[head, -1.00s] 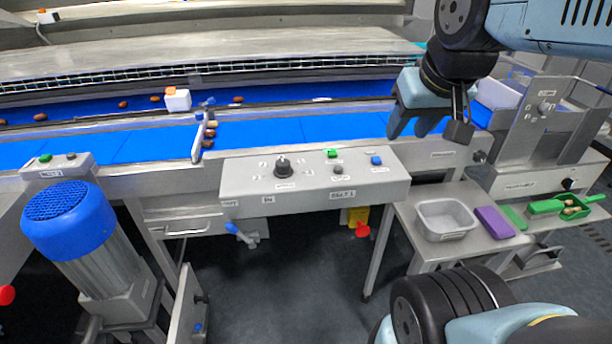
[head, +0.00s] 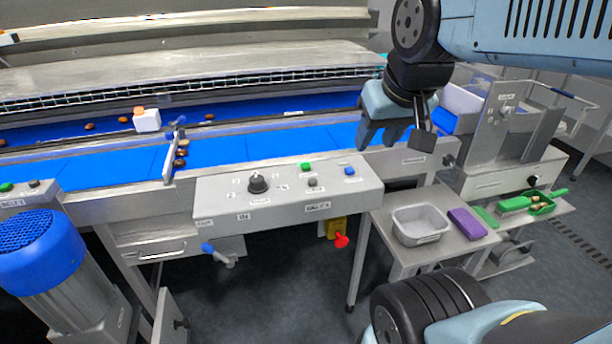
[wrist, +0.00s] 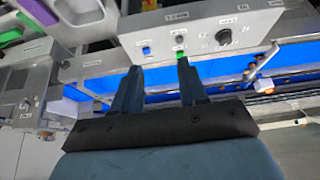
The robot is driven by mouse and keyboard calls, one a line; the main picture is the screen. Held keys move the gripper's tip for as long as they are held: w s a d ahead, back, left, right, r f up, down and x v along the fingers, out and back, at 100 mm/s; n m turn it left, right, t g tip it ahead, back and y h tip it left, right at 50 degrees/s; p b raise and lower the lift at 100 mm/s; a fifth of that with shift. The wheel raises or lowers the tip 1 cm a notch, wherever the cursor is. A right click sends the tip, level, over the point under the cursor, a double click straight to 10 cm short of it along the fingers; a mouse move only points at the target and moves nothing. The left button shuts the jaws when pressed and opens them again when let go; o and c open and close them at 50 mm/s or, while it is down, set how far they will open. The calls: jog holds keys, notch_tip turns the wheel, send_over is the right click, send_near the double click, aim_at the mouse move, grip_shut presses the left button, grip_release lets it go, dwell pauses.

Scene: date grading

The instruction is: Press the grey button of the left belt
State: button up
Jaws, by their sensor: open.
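A small control box (head: 40,196) stands at the left edge in the head view, with a green button (head: 6,187) and a grey button (head: 34,183) on top. A wider central panel (head: 215,212) carries a black knob, a green button (head: 305,167), a grey button (head: 312,182) and a blue button (head: 349,171). My gripper (head: 380,143) is open and empty, above the belt just right of the central panel, far from the left box. In the wrist view my gripper (wrist: 157,75) has its fingers apart near that panel's green and blue buttons. The left box is not clear there.
A blue belt (head: 235,148) runs behind the panels, with dates and a white block (head: 147,120). A blue-topped motor (head: 38,250) stands below the left box. A side table holds a grey tub (head: 420,238) and a purple item (head: 467,223). Open floor lies below the central panel.

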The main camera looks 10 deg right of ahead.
grip_shut()
dwell(1.5)
